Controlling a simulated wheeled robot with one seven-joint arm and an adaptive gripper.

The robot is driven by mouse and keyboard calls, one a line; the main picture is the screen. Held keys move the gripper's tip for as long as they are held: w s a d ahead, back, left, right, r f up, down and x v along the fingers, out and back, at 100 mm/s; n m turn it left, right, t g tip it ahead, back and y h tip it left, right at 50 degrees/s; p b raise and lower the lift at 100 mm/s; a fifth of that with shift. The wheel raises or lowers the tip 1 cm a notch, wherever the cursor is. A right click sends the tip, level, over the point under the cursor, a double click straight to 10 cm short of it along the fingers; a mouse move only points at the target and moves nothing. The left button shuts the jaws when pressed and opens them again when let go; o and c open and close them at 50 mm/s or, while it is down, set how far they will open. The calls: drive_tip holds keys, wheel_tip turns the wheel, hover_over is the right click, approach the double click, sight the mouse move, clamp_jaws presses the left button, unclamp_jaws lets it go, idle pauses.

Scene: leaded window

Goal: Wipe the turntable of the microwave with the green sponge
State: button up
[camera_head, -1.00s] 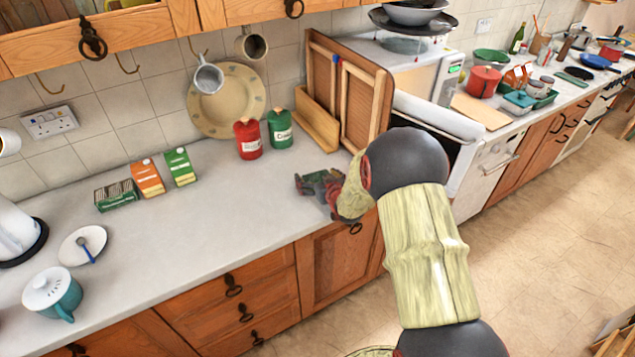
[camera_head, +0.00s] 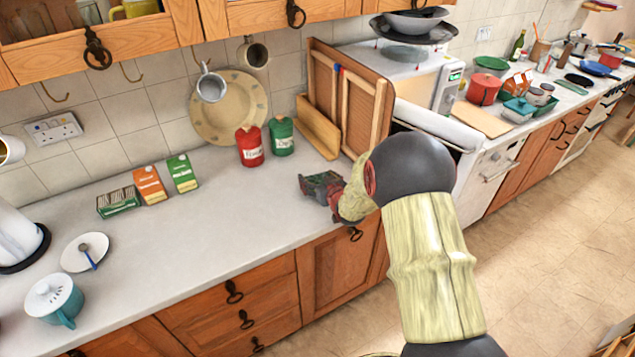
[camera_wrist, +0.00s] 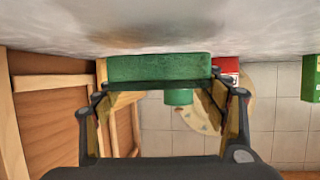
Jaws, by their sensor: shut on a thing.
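The green sponge (camera_wrist: 158,68) is held crosswise between the fingertips of my gripper (camera_wrist: 160,84) in the wrist view, which is upside down. My gripper is shut on it, just above the worktop. In the head view my gripper (camera_head: 322,188) is over the counter's front part, left of the wooden trays, and the sponge cannot be made out there. The white microwave (camera_head: 447,88) with a lit green display stands behind and to the right of my arm. Its turntable is not visible, and my arm and the trays hide part of its lower front.
Upright wooden trays (camera_head: 378,105) stand between my gripper and the microwave. Dark bowls (camera_head: 413,24) sit on the microwave. Red (camera_head: 250,147) and green (camera_head: 281,136) canisters stand behind my gripper. The worktop (camera_head: 215,220) left of it is mostly clear.

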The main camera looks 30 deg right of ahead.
drive_tip(key=s+d+r+p, duration=0.3)
drive_tip(key=s+r+p, duration=0.1)
drive_tip(key=s+r, duration=0.6)
drive_tip(key=s, duration=0.3)
drive_tip(key=shift+s+d+r, duration=0.2)
drive_tip(key=shift+s+d, duration=0.1)
drive_tip(key=shift+o, duration=0.8)
drive_tip(key=shift+c, duration=1.2)
